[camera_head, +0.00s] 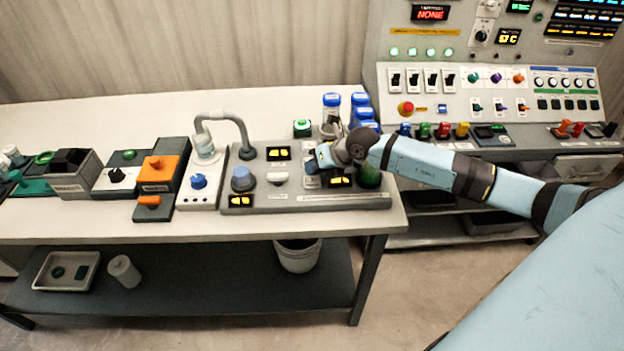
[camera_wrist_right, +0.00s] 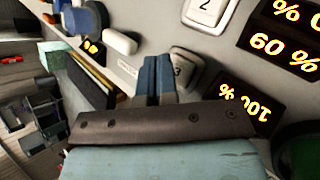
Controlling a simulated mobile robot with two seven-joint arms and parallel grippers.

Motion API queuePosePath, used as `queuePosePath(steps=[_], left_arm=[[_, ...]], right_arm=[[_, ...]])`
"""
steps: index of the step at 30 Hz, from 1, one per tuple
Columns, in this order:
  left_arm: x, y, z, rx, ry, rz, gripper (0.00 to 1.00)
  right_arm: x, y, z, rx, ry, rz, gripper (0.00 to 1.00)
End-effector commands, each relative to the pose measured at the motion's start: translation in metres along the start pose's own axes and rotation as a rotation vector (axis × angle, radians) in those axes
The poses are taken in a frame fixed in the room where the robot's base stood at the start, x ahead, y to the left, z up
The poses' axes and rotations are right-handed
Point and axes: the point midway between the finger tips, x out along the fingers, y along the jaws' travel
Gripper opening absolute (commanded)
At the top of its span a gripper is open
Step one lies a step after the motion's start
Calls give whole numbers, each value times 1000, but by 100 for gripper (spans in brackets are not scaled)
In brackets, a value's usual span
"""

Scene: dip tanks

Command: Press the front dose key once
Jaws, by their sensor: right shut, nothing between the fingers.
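The grey dosing panel (camera_head: 345,201) lies at the right end of the table. In the right wrist view a white key marked 2 (camera_wrist_right: 208,12) sits at the top. A key marked 3 (camera_wrist_right: 186,67) sits below it, partly hidden by my fingers; it is the nearer key to the lit 100 % display (camera_wrist_right: 244,108). My right gripper (camera_head: 321,157) is shut and empty, low over the panel's right half. In the wrist view its fingertips (camera_wrist_right: 156,72) are right beside key 3. I cannot tell whether they touch it. My left gripper is not in view.
Blue-capped bottles (camera_head: 332,100) stand behind. A grey hose (camera_head: 229,115) arches at the left.

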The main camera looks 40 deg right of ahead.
Motion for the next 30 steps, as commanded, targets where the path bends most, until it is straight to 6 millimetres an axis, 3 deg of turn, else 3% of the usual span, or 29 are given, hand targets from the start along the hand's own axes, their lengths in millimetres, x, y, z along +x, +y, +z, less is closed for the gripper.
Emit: queuePosePath(steps=[30], left_arm=[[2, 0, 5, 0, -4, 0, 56]], right_arm=[[7, -5, -5, 0, 0, 0, 0]])
